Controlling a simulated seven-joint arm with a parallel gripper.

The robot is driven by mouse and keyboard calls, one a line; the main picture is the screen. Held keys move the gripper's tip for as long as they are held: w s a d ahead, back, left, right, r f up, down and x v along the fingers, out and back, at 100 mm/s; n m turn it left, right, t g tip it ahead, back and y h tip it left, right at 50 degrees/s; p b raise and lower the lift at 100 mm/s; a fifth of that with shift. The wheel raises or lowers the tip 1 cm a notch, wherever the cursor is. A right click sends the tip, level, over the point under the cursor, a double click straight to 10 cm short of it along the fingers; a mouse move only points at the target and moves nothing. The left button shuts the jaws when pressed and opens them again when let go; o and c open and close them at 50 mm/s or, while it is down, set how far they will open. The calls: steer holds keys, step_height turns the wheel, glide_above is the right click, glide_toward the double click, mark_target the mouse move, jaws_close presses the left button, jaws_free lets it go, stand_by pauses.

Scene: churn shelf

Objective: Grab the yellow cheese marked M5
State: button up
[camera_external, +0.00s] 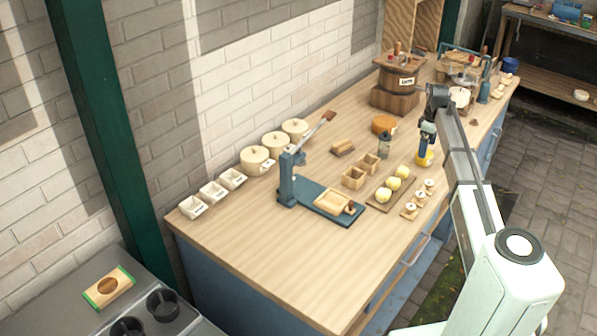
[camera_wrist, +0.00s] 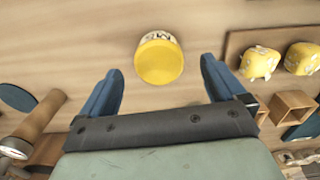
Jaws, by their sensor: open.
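The yellow cheese marked M5 (camera_wrist: 159,62) is a round, upright piece with a pale label on its side, seen from above in the wrist view. It also shows in the external view (camera_external: 425,158) near the table's right edge, under my gripper (camera_external: 427,146). In the wrist view, my gripper (camera_wrist: 161,66) has its two blue fingers wide apart, one to each side of the cheese in the picture. The cheese shows in the gap with clear space on both sides. I cannot tell the exact height of the fingertips above it.
A board with pale yellow cheeses (camera_external: 393,184) lies nearby, with small wooden boxes (camera_external: 354,178) beside it. A dark bottle-like item (camera_external: 384,145) and an orange-brown wheel (camera_external: 384,124) stand left of the gripper. A blue lever press (camera_external: 290,180) stands farther left.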

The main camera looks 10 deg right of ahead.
mark_target(425, 162)
steer(key=shift+w+f, duration=0.1)
steer(key=shift+f, duration=2.3)
steer(key=c, duration=1.2)
